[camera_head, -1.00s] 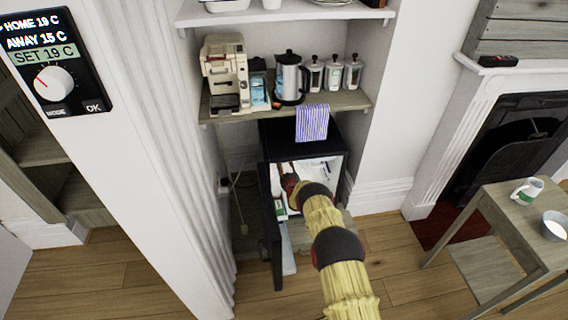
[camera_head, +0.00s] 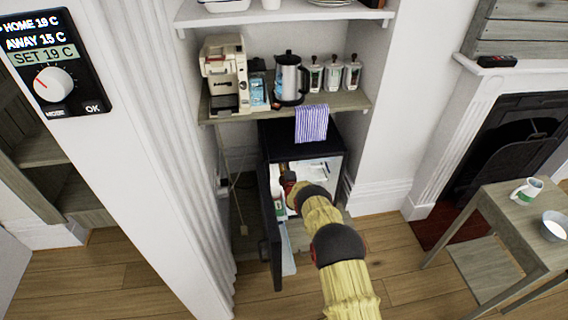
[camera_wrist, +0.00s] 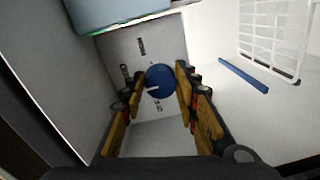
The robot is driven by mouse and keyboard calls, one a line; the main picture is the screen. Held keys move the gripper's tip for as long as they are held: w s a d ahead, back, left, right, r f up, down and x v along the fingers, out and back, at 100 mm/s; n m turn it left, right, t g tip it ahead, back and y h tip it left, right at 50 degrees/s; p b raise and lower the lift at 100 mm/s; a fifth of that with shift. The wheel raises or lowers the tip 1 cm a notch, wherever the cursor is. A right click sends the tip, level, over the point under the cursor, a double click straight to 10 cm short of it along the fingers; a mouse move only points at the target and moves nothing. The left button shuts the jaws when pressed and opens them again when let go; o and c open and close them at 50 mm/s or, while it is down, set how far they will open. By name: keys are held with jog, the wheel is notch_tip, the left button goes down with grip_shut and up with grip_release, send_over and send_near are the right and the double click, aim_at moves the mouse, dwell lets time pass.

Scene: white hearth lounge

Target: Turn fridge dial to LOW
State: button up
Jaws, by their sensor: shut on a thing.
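The fridge dial (camera_wrist: 160,76) is a round blue knob with a white pointer mark on a pale panel inside the fridge, seen in the wrist view. The mark points towards the left of that picture. Small dark labels stand around the dial, too small to read surely. My gripper (camera_wrist: 161,80) has one finger on each side of the dial and is shut on it. In the head view the small black fridge (camera_head: 308,134) stands under the shelf with its door (camera_head: 271,225) open, and my gripper (camera_head: 286,174) reaches inside. The dial is not visible there.
A white wire rack (camera_wrist: 275,35) and a blue strip (camera_wrist: 243,76) are at the right in the wrist view. A pale blue box-like thing (camera_wrist: 115,12) is above the dial.

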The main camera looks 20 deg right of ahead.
jog(key=shift+a+n, duration=0.1)
jog(key=shift+n, duration=2.1)
jog(key=o, duration=1.2)
jog(key=shift+c, duration=0.2)
jog(key=v, duration=1.2)
